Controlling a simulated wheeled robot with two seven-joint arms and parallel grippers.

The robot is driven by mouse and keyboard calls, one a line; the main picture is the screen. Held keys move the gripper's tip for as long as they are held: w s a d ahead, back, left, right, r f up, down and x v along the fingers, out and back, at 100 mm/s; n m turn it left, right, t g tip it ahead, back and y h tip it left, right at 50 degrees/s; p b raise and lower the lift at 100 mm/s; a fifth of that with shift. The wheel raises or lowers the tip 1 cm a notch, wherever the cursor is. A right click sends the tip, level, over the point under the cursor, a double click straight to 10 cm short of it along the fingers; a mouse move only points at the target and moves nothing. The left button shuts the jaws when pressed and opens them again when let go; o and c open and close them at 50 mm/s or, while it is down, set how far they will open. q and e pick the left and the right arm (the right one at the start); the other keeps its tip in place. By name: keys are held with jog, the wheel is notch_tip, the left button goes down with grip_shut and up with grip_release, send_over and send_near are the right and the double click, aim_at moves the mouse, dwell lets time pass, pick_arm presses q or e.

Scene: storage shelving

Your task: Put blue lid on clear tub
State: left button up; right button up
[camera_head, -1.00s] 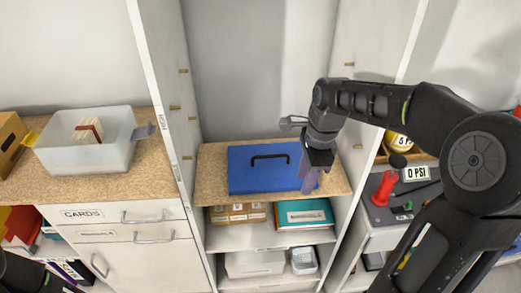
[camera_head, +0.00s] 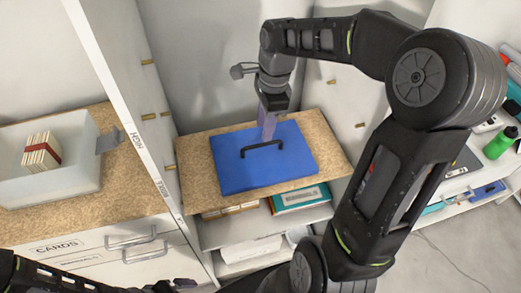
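The blue lid (camera_head: 228,170) lies flat on a wood-topped shelf, with a black handle (camera_head: 264,149) across its middle. The clear tub (camera_head: 75,182) stands open on the left counter, cut off by the left edge, with a stack of cards (camera_head: 41,152) in a red band inside. My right gripper (camera_head: 267,136) points down over the lid's far part, just behind the handle. Its fingers overlap in this view, so the opening and any contact are unclear. My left arm enters low at the left; the dark end (camera_head: 175,286) at the bottom edge looks like its gripper, mostly cut off.
A white upright panel (camera_head: 125,100) stands between the tub's counter and the lid's shelf. Another panel bounds the shelf on the right. A teal box (camera_head: 300,198) sits on the level below. A green bottle (camera_head: 500,143) is at the far right.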

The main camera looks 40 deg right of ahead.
aim_at(262, 144)
jog(key=shift+a+f, duration=0.15)
jog(key=shift+f, duration=0.95)
jog(key=shift+a+f+p, duration=0.15)
jog(key=shift+f+p, duration=0.25)
jog(key=shift+f, duration=0.9)
jog(key=shift+a+f+p, duration=0.15)
jog(key=shift+f+p, duration=0.25)
jog(key=shift+f, duration=0.9)
grip_shut()
